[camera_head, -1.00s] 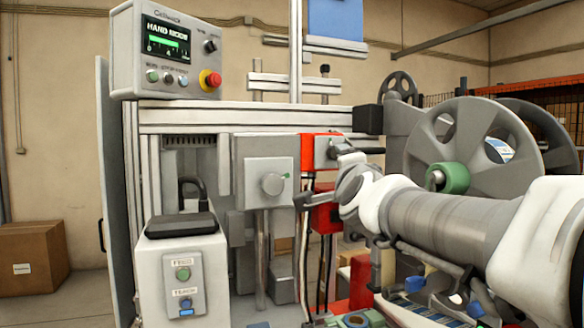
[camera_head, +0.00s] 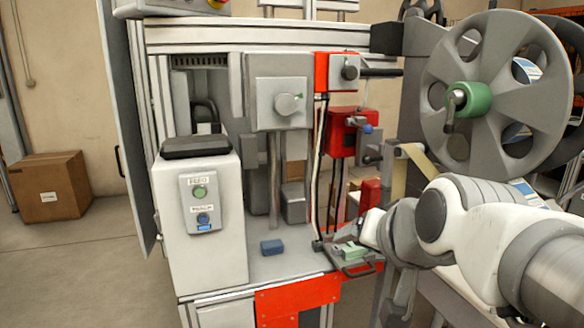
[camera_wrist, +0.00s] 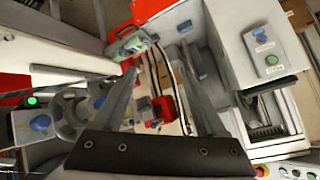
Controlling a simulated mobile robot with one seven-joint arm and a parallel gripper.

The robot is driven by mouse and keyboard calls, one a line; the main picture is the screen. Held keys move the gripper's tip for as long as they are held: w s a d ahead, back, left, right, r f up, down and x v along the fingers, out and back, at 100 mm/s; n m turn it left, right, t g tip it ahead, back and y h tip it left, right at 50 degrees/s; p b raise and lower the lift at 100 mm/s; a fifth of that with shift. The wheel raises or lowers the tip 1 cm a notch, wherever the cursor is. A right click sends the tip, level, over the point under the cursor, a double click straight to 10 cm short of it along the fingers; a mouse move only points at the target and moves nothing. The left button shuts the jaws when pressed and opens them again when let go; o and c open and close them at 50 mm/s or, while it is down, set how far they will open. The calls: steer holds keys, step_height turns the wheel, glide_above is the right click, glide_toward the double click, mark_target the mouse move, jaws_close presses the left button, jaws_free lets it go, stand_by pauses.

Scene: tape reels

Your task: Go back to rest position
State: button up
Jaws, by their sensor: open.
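My arm enters the head view from the right, with its white and grey links in front of the machine's lower right part. My gripper shows in the wrist view (camera_wrist: 158,60); its two dark fingers stand apart with no object between them. In the head view the arm's end is near a small tray (camera_head: 357,268) holding a green piece (camera_head: 350,251); the fingers cannot be made out there.
The grey machine (camera_head: 282,103) has red blocks and a white button box (camera_head: 201,215). A large grey reel (camera_head: 490,85) with a green hub stands above my arm. A blue block (camera_head: 272,247) lies on the machine's ledge. A cardboard box (camera_head: 48,186) is on the floor at left, with free floor around it.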

steer(key=s+d+f+n+g+h+p, duration=0.1)
steer(key=s+d+f+n+g, duration=0.1)
steer(key=s+f, duration=0.3)
steer(key=s+d+f+n+g+p, duration=0.1)
steer(key=s+d+f+n+g, duration=0.15)
steer(key=s, duration=0.45)
step_height(320, 180, up, 19)
steer(key=a+p, duration=0.1)
steer(key=p, duration=1.7)
steer(key=shift+w+f+m, duration=0.2)
steer(key=shift+m, duration=0.15)
steer(key=shift+c, duration=0.3)
